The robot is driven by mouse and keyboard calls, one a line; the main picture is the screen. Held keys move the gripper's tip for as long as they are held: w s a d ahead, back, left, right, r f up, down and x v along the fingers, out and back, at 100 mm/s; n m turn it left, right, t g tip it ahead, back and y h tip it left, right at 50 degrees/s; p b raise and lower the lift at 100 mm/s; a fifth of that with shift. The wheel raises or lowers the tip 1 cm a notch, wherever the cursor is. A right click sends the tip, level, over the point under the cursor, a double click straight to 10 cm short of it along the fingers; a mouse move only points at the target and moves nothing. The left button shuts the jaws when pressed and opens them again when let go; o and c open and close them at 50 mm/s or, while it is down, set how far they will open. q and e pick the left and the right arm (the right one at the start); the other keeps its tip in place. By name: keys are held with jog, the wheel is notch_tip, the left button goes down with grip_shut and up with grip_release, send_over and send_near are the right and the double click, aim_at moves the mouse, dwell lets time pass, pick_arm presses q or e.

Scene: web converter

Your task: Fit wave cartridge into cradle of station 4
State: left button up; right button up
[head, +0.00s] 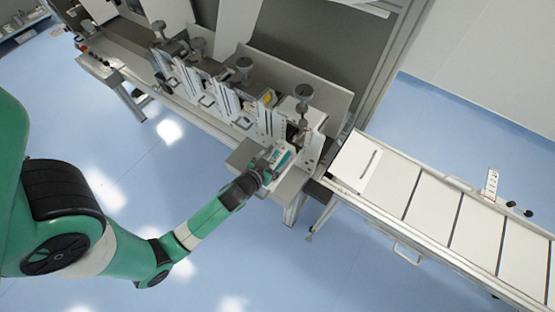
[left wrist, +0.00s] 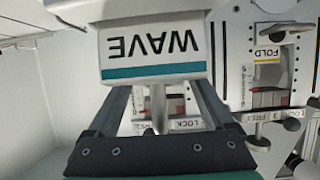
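The wave cartridge (left wrist: 153,50) is a white block with an upside-down WAVE label and a teal stripe, filling the top middle of the left wrist view. In the head view its teal edge (head: 284,159) shows at the front of the rightmost station (head: 302,125). My left gripper (head: 274,161) has its two dark fingers against the cartridge and holds it. A metal pin hangs below the cartridge between the fingers. Behind it, the station's cradle is mostly hidden; a red part and a LOCK label (left wrist: 184,124) show. I cannot tell whether the cartridge touches the cradle. My right gripper is not in view.
A neighbouring station with a FOLD cartridge (left wrist: 268,75) and a metal knob stands right in the left wrist view. Several stations line the machine (head: 215,90). A white-panelled conveyor table (head: 425,205) extends right. Blue floor (head: 130,185) lies open in front.

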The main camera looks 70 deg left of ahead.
pick_arm(q)
grip_shut()
jog(key=shift+r, duration=0.15)
